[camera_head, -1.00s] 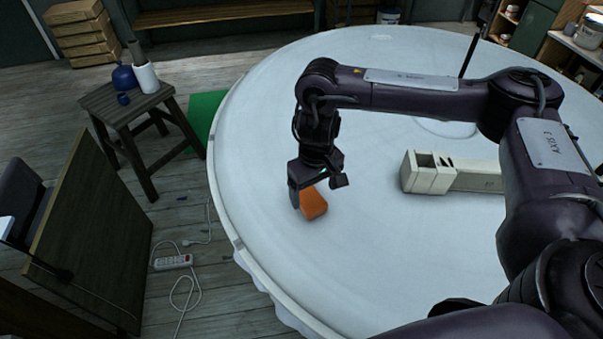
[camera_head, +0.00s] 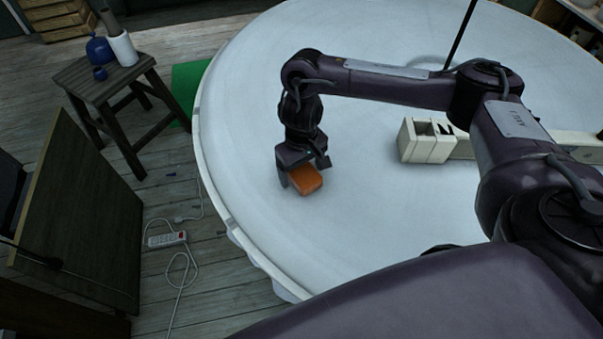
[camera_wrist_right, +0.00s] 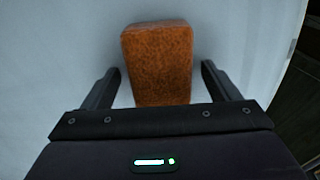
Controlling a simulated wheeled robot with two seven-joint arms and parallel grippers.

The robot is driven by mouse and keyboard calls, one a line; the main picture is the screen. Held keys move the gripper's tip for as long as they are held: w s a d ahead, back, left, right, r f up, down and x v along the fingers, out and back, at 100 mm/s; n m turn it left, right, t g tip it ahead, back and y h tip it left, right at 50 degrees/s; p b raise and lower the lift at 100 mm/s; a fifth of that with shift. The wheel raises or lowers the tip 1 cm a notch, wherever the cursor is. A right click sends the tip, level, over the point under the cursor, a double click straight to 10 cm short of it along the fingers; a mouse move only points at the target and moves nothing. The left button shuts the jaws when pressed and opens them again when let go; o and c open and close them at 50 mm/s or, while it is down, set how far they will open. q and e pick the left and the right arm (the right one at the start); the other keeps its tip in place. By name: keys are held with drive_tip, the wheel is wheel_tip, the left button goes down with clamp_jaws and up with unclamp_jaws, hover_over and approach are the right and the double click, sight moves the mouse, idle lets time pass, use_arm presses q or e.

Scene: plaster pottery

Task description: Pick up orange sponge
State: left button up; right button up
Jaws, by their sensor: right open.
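The orange sponge (camera_head: 306,180) lies on the round white table (camera_head: 370,235), near its left edge. My right gripper (camera_head: 302,178) is down at the sponge from above. In the right wrist view the sponge (camera_wrist_right: 158,62) sits between the two open fingers of the right gripper (camera_wrist_right: 160,85), with a small gap on each side. The sponge's far part reaches beyond the fingertips. My left gripper is not in view.
A beige block-like object (camera_head: 427,140) lies on the table to the right of the sponge, partly behind my right arm. A wooden stool (camera_head: 105,85) with a blue vase (camera_head: 98,50) stands on the floor left. A power strip (camera_head: 166,240) lies below the table's left edge.

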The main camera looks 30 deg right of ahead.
sight(301, 169)
drive_tip(key=c, duration=0.6)
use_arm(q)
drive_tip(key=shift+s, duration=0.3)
use_arm(e)
drive_tip(key=c, duration=0.5)
drive_tip(key=shift+o, duration=0.2)
drive_tip(key=shift+r, duration=0.1)
